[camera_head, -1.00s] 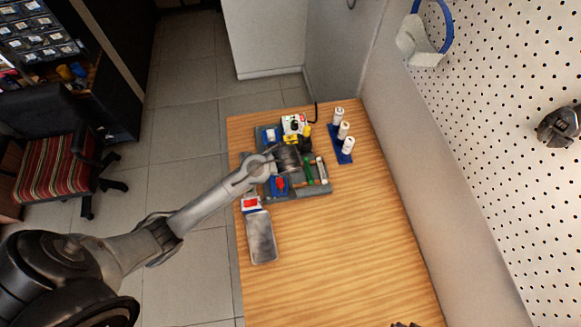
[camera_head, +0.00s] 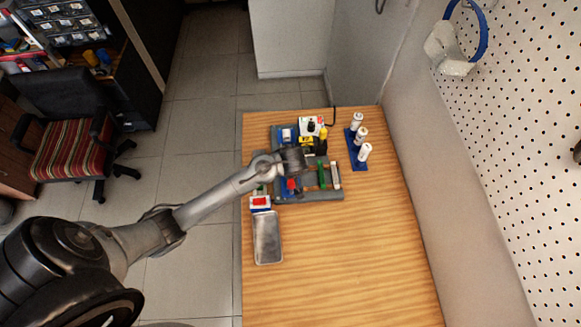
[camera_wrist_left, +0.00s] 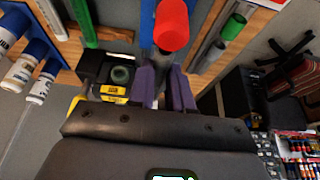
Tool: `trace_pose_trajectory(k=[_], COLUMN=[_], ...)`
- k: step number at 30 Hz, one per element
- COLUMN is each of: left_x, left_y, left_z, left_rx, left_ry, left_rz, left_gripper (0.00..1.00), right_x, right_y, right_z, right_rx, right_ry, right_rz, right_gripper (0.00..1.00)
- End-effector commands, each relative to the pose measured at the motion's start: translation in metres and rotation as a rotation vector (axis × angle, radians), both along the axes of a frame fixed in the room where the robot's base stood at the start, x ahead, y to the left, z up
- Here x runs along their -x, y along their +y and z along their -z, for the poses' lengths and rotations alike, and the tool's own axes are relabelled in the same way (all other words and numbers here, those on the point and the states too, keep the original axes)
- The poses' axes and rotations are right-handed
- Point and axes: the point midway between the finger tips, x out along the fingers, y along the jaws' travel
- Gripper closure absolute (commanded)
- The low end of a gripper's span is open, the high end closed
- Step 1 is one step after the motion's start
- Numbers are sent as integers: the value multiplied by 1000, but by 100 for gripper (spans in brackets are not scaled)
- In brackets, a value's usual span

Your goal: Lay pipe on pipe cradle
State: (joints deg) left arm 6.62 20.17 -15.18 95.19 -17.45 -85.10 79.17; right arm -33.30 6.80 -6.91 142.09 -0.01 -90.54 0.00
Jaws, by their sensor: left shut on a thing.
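My left gripper (camera_head: 292,162) is over the grey tray-like frame (camera_head: 318,196) on the bench. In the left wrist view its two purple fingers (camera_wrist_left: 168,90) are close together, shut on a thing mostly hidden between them. A red cylinder (camera_wrist_left: 172,27) stands just beyond the fingertips; I cannot tell if it is part of the held thing. Red also shows below the gripper in the head view (camera_head: 291,185), beside blue parts. A green pipe (camera_head: 322,176) and a pale pipe (camera_head: 336,175) lie on the frame to the right. I cannot tell which part is the cradle. My right gripper is not in view.
A metal tray (camera_head: 267,238) lies at the front left, below a small white-and-red box (camera_head: 260,202). White bottles (camera_head: 361,135) stand in a blue rack on the right. Yellow and black items (camera_head: 312,140) sit behind. The front right of the bench (camera_head: 350,260) is clear.

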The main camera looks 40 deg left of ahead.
Motion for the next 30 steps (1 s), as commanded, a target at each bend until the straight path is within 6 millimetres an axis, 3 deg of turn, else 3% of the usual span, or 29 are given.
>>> trace_pose_trajectory(k=[11, 30], left_x=[0, 0], left_y=[0, 0], left_z=[28, 44], left_rx=[0, 0], left_ry=[0, 0], left_rz=[0, 0], left_gripper=[100, 100], right_x=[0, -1], right_y=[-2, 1], right_z=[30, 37], right_rx=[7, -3], right_ry=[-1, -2], right_rz=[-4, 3], right_gripper=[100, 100])
